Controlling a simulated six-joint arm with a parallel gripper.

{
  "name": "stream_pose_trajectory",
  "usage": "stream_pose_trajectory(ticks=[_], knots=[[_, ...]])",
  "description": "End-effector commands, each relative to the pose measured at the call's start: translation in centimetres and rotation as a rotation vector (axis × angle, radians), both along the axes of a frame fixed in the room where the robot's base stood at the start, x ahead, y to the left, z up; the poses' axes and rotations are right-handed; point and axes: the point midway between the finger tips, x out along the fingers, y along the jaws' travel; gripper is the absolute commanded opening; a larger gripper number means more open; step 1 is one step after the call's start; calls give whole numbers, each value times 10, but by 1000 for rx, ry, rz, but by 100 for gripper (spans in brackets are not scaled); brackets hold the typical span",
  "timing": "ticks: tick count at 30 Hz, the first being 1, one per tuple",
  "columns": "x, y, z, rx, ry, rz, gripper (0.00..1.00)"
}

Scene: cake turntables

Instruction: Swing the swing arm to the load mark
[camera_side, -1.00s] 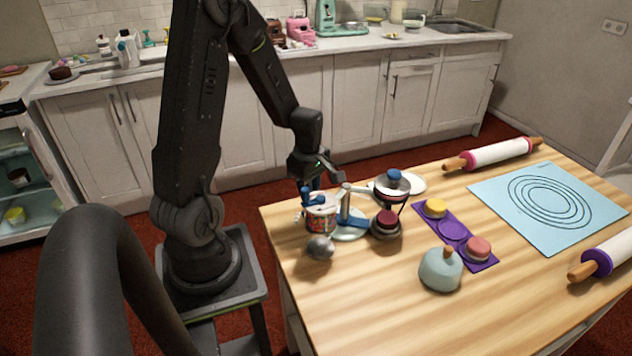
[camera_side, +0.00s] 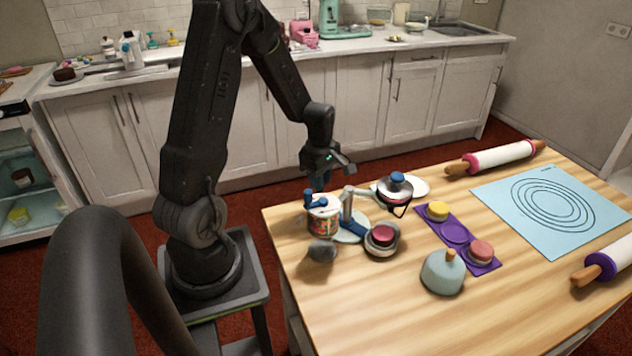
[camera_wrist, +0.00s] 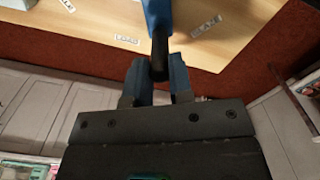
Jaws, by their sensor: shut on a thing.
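The swing arm (camera_side: 355,229) is a blue bar low beside a pale metal post (camera_side: 347,206). A round cup with a dark red top (camera_side: 382,237) sits at its front right end. My gripper (camera_side: 321,182) is behind and left of the post, above the table's back left. In the wrist view its blue fingertips (camera_wrist: 159,78) are shut around the dark end of a blue bar (camera_wrist: 157,18); I cannot tell whether this belongs to the swing arm.
A patterned can (camera_side: 323,226) with blue parts on top stands left of the post. A pan with a blue knob (camera_side: 395,187) is at right, and a dark rounded thing (camera_side: 321,251) in front. A purple tray (camera_side: 455,233) and blue-grey bell shape (camera_side: 442,273) stand further right.

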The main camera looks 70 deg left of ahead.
Motion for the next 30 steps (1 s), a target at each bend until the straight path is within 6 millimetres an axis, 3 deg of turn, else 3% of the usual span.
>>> stream_pose_trajectory(ticks=[16,30], knots=[[10,4,1,1,-3,0,5],[35,9,1,-1,-2,0,5]])
